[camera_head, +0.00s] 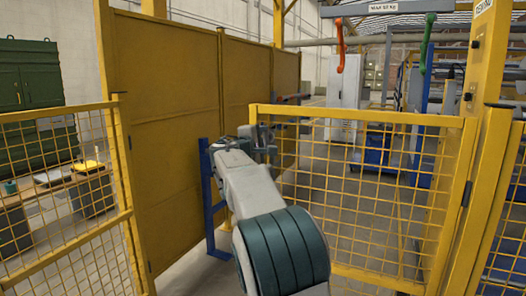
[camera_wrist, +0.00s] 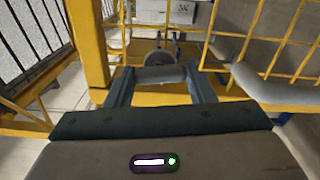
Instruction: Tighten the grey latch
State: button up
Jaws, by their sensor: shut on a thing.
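In the head view my gripper (camera_head: 264,140) is at the top left corner of the yellow mesh gate, where the gate meets the solid yellow panels. My arm hides part of this spot. In the wrist view my gripper (camera_wrist: 161,84) has its two fingers on either side of a short grey bar, which appears to be the grey latch (camera_wrist: 160,74). The gripper is shut on it. A round grey part (camera_wrist: 157,58) shows just beyond the bar. The latch cannot be made out clearly in the head view.
The yellow mesh gate (camera_head: 372,116) spans the right side, and tall yellow panels (camera_head: 175,130) stand left of my arm. A blue post (camera_head: 206,190) stands beside the arm. An orange hook (camera_head: 341,45) and a green hook (camera_head: 428,45) hang beyond the gate.

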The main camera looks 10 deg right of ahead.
jog(key=shift+m+b, duration=0.5)
jog(key=shift+m, duration=0.1)
jog(key=o, duration=1)
jog(key=b+v, duration=0.1)
jog(key=v, duration=1.2)
jog(key=shift+s+a, duration=0.3)
